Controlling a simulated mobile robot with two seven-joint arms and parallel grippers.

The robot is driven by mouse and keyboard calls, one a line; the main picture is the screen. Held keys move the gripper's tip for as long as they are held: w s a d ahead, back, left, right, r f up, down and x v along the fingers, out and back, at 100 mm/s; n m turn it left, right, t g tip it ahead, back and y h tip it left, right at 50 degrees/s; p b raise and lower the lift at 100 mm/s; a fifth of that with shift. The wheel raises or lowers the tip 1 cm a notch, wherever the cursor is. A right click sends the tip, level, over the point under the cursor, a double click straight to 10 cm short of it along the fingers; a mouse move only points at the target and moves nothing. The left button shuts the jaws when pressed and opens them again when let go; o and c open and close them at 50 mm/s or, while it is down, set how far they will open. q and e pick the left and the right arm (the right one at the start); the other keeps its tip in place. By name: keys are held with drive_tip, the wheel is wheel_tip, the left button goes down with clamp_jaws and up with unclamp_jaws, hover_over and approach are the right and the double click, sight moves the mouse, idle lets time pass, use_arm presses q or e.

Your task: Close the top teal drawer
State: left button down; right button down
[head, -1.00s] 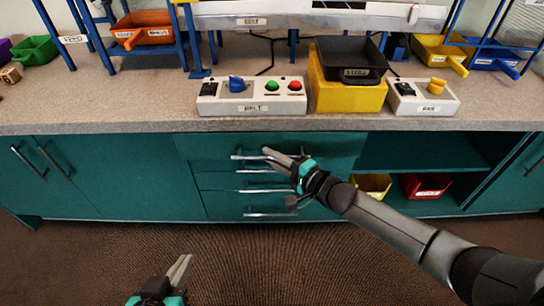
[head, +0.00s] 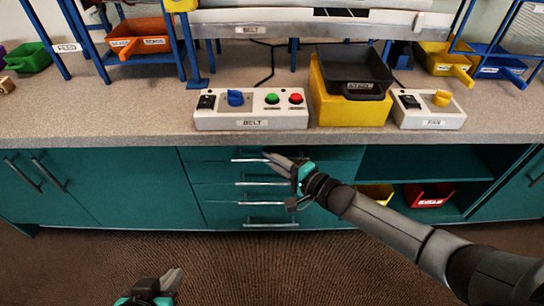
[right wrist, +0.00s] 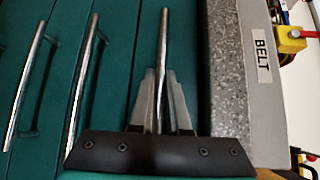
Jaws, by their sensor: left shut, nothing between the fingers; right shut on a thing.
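The top teal drawer (head: 212,154) is in the middle of the cabinet, just under the worktop edge. Its front looks flush or nearly flush with the drawers below; a small gap cannot be ruled out. My right gripper (head: 277,158) is shut on the drawer's bar handle (head: 246,160), at the right part of the bar. In the right wrist view the handle (right wrist: 164,35) runs between the closed fingers (right wrist: 160,105). My left gripper (head: 172,280) is shut and empty, low over the carpet, away from the cabinet.
Lower drawers with bar handles (head: 268,204) sit below. An open shelf to the right holds a red bin (head: 428,195) and a yellow bin (head: 374,194). The worktop (head: 100,118) above carries a BELT control box (head: 250,120) and a black STAGE tray (head: 352,68) on a yellow block.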

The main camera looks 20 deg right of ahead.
use_arm(q)
drive_tip(key=shift+a, duration=0.1)
use_arm(e)
drive_tip(key=shift+w+d+r, duration=0.1)
drive_tip(key=shift+w+d, duration=0.05)
drive_tip(key=shift+w, duration=0.1)
drive_tip(key=c, duration=0.9)
unclamp_jaws()
drive_tip(key=shift+s, duration=0.1)
drive_tip(key=shift+s+d+p, duration=0.2)
drive_tip(key=shift+s+p, duration=0.15)
drive_tip(key=shift+s, duration=0.1)
use_arm(q)
drive_tip(key=s+a+g+y+p, duration=0.2)
drive_tip(key=s+a+g, duration=0.2)
wheel_tip(320, 180, down, 9)
drive_tip(key=g+p, duration=0.1)
drive_tip(key=p, duration=0.3)
drive_tip(key=shift+s+n, duration=0.3)
drive_tip(key=shift+s, duration=0.1)
use_arm(e)
drive_tip(key=shift+v, duration=7.05)
use_arm(q)
drive_tip(key=shift+f, duration=0.1)
